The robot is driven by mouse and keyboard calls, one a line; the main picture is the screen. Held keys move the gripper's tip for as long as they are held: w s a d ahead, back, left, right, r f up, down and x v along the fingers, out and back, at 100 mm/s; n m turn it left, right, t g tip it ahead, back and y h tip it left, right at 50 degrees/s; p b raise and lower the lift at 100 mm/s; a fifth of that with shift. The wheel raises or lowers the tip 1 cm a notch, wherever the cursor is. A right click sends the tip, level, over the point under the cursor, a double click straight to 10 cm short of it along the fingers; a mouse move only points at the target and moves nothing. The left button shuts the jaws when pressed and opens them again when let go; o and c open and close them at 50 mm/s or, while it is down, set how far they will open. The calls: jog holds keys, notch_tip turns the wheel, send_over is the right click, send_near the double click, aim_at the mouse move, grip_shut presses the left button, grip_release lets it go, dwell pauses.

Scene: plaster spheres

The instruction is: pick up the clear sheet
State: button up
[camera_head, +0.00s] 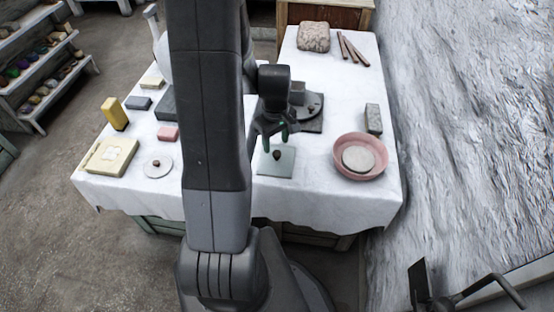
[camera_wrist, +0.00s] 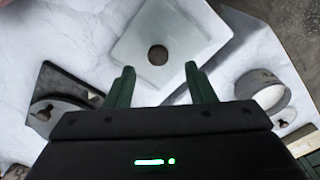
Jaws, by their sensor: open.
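The clear sheet (camera_head: 270,165) is a square, pale, see-through plate lying on the white-covered table, just under my gripper in the head view. A small dark round knob or disc shows at its middle. In the wrist view the clear sheet (camera_wrist: 172,22) is near the top, beyond the fingertips. My gripper (camera_head: 275,143) is open, with green fingers apart and nothing between them. In the wrist view my gripper (camera_wrist: 160,82) points at the sheet's near edge. I cannot tell the exact height of the fingers above it.
A pink bowl (camera_head: 338,161) holding a pale disc stands to the right. A dark turntable-like disc on a plate (camera_head: 312,125) lies behind. A round white lid (camera_head: 158,175) and a yellow box (camera_head: 96,158) lie to the left. The table's front edge is close to the sheet.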

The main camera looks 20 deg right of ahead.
aim_at(277, 153)
notch_tip(277, 153, down, 5)
jog(key=shift+d+r+b, duration=0.1)
jog(key=shift+b, duration=0.3)
grip_shut()
